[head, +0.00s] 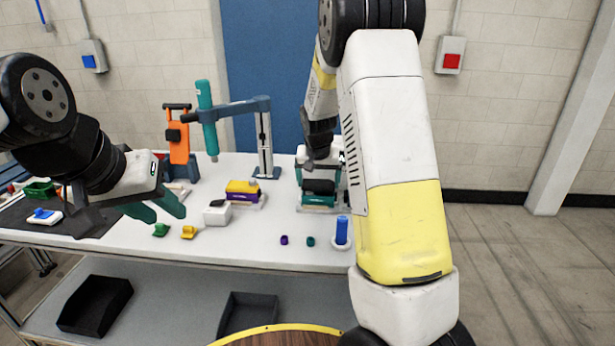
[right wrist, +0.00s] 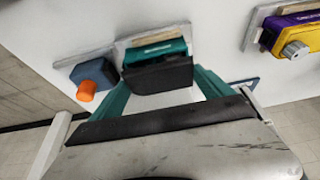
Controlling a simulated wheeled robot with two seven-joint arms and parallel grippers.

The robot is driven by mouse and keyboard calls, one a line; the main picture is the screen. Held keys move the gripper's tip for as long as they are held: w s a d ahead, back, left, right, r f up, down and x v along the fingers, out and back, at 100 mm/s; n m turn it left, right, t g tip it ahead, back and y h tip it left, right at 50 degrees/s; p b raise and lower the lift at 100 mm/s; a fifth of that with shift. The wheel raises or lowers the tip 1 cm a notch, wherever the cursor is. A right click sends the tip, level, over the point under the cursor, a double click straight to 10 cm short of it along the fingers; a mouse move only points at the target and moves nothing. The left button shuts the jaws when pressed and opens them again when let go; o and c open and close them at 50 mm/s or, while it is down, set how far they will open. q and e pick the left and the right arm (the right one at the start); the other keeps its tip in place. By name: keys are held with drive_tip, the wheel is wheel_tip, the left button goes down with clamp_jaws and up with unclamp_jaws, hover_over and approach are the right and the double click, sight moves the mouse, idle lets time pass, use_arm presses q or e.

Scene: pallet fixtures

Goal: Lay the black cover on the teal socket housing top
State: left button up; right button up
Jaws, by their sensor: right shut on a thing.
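The black cover (head: 318,186) is between the fingers of my right gripper (head: 320,179), which is shut on it. The teal socket housing (head: 319,199) is directly below the cover on a pale base. In the right wrist view the black cover (right wrist: 158,75) shows between the teal fingers of the right gripper (right wrist: 160,76), with the teal housing (right wrist: 153,52) right behind it. I cannot tell whether cover and housing touch. My left gripper (head: 164,212) is open and empty over the left part of the table.
A blue cylinder (head: 342,230) stands near the front edge, with small purple (head: 284,240) and teal (head: 310,241) pieces to its left. A yellow-purple block (head: 243,191) and a white box (head: 217,212) are mid-table. A teal tool hangs from a stand (head: 264,140) behind.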

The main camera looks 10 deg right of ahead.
drive_tip(key=shift+f, duration=0.75)
idle(0.5)
drive_tip(key=o, duration=1.1)
drive_tip(key=shift+v, duration=3.9)
drive_tip(key=s+a+r+n+y, duration=0.1)
drive_tip(key=s+r, duration=0.3)
drive_tip(key=s, duration=0.6)
drive_tip(key=s+a+r+n+t+y, duration=0.1)
drive_tip(key=s+r, duration=0.2)
drive_tip(key=s, duration=0.7)
drive_tip(key=s+a+r+n+t+y, duration=0.1)
drive_tip(key=s+r, duration=0.3)
drive_tip(key=s, duration=0.6)
drive_tip(key=shift+s+a+r+n, duration=0.15)
drive_tip(key=shift+a+r+n, duration=0.15)
drive_tip(key=shift+a+n, duration=0.15)
